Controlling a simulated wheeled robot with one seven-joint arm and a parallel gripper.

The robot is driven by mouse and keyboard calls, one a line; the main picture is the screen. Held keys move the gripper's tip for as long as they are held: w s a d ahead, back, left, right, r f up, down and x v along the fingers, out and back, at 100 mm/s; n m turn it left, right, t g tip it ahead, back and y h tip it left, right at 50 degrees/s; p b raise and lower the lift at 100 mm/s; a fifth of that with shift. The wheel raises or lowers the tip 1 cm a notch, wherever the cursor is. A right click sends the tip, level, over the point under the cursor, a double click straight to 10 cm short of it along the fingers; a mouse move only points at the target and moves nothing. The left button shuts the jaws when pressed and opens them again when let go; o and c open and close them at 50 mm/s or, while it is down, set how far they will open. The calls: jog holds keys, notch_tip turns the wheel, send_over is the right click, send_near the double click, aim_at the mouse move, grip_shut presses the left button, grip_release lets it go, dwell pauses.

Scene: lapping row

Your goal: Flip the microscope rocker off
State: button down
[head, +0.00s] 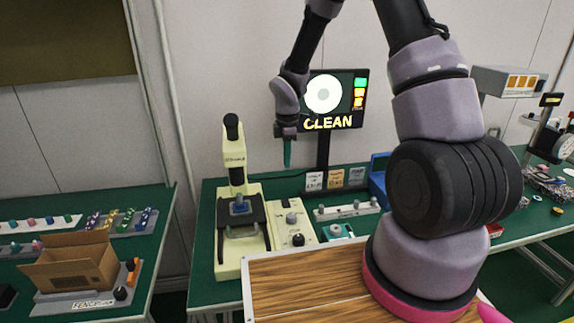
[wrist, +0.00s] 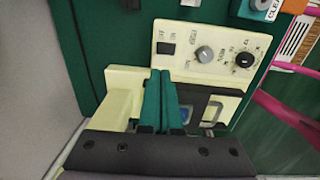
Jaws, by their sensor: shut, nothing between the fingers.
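The cream microscope (head: 232,160) stands on the green bench, with a black eyepiece and a dark stage holding a blue piece. Its control panel carries a small dark rocker (head: 286,202), which also shows in the wrist view (wrist: 165,48) beside two knobs. I cannot tell which side of the rocker is pressed. My gripper (head: 287,164) is shut and empty, pointing down above and behind the panel in the head view. In the wrist view its teal fingers (wrist: 161,72) lie together, their tips just short of the rocker in the picture, with no visible contact.
A monitor (head: 335,100) reading CLEAN stands behind my gripper. A wooden board (head: 300,285) lies in front of the bench. An open cardboard box (head: 68,262) is on the left bench. A blue bin (head: 378,180) and other equipment stand to the right.

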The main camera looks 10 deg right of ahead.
aim_at(286, 201)
jog(key=shift+s, duration=0.1)
jog(key=shift+s+a+t, duration=0.1)
jog(key=shift+s+t, duration=0.3)
jog(key=shift+s, duration=0.35)
jog(key=f, duration=0.4)
jog(key=w+f, duration=0.1)
jog(key=f, duration=0.8)
jog(key=shift+w+f, duration=0.35)
jog(key=shift+f, duration=0.05)
jog(key=shift+w+f, duration=0.1)
jog(key=shift+f, duration=0.2)
jog(key=shift+r, duration=0.1)
jog(key=shift+s, duration=0.2)
